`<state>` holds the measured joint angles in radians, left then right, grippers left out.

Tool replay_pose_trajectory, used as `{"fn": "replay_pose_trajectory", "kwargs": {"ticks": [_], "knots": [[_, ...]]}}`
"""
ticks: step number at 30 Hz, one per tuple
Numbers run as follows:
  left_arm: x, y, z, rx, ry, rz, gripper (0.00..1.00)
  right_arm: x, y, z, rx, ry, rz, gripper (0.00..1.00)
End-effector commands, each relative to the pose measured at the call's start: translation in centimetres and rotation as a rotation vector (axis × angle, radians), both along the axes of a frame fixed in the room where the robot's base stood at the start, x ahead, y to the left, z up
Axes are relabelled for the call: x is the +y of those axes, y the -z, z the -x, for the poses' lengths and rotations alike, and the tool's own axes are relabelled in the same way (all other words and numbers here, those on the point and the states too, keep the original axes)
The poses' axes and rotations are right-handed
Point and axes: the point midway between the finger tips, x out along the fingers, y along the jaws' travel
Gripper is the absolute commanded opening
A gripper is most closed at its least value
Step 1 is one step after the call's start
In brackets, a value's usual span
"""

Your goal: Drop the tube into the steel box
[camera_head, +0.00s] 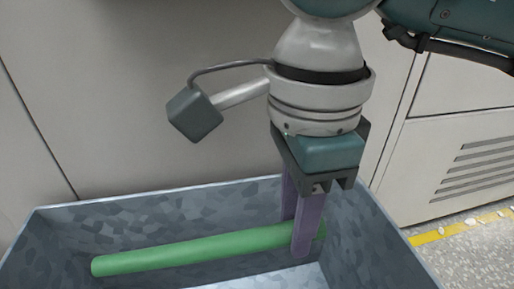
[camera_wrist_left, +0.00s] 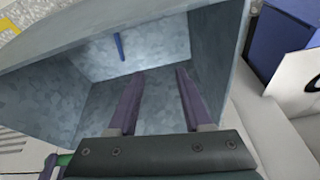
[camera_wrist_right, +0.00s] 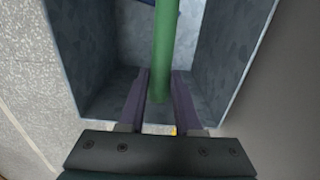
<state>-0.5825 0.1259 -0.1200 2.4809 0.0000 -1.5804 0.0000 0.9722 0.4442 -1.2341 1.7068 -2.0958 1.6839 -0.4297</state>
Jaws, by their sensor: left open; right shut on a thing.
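The green tube (camera_head: 200,249) lies nearly level within the outline of the steel box (camera_head: 70,216), a grey mottled open box. My right gripper (camera_head: 305,235) points down and is shut on the tube near its right end. In the right wrist view the tube (camera_wrist_right: 162,60) runs away from between the fingers (camera_wrist_right: 160,100), over the steel box (camera_wrist_right: 70,60). My left gripper (camera_wrist_left: 155,90) is open and empty, its fingers over the steel box (camera_wrist_left: 215,50). It is not in the head view. A small green piece (camera_wrist_left: 65,159) shows at the lower left there.
A thin blue item (camera_wrist_left: 119,46) is inside the steel box. A blue container (camera_wrist_left: 278,40) and a white object with a black mark (camera_wrist_left: 295,75) stand beside the box. Grey cabinets (camera_head: 130,110) stand behind it, and a yellow floor line (camera_head: 440,234) runs at the right.

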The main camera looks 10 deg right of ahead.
Motion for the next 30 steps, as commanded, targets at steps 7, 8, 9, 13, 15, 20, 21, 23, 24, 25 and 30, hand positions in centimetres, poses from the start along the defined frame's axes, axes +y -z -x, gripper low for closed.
{"fn": "replay_pose_trajectory", "kwargs": {"ticks": [7, 8, 9, 13, 15, 20, 21, 23, 24, 25, 30], "knots": [[-0.11, 1.60, 0.00, 0.000, -0.003, 0.004, 0.50, 0.02, 2.00, 0.00, 0.000, 0.000, -0.001, 0.00], [-0.14, 1.58, -0.01, 0.000, -0.004, 0.005, 0.50, 0.02, 1.98, 0.00, 0.000, -0.001, -0.001, 0.00], [-0.18, 1.53, -0.01, 0.000, -0.004, 0.007, 0.50, 0.02, 1.93, -0.01, 0.000, -0.001, -0.001, 0.00], [-0.26, 1.47, -0.03, -0.001, -0.006, 0.010, 0.50, 0.03, 1.87, 0.00, 0.000, -0.001, -0.001, 0.00], [-0.27, 1.47, -0.03, 0.000, -0.007, 0.011, 0.50, 0.03, 1.87, 0.00, 0.000, -0.001, -0.001, 0.39], [-0.27, 1.46, -0.06, -0.001, -0.007, 0.010, 0.50, 0.03, 1.87, 0.00, 0.000, -0.001, -0.001, 0.57], [-0.26, 1.46, -0.06, -0.001, -0.007, 0.010, 0.50, 0.03, 1.87, 0.00, 0.000, -0.001, -0.001, 0.62], [-0.26, 1.45, -0.07, -0.002, -0.006, 0.010, 0.50, 0.02, 1.87, 0.00, 0.000, -0.001, 0.000, 0.67], [-0.26, 1.45, -0.07, -0.002, -0.006, 0.010, 0.50, 0.02, 1.87, 0.00, 0.000, -0.001, 0.000, 0.67], [-0.26, 1.45, -0.07, -0.002, -0.006, 0.010, 0.50, 0.02, 1.87, 0.00, 0.000, -0.001, 0.000, 0.67], [-0.18, 1.38, -0.08, -0.002, -0.005, 0.007, 0.50, 0.02, 1.77, 0.00, 0.000, -0.001, 0.000, 0.67]]}}
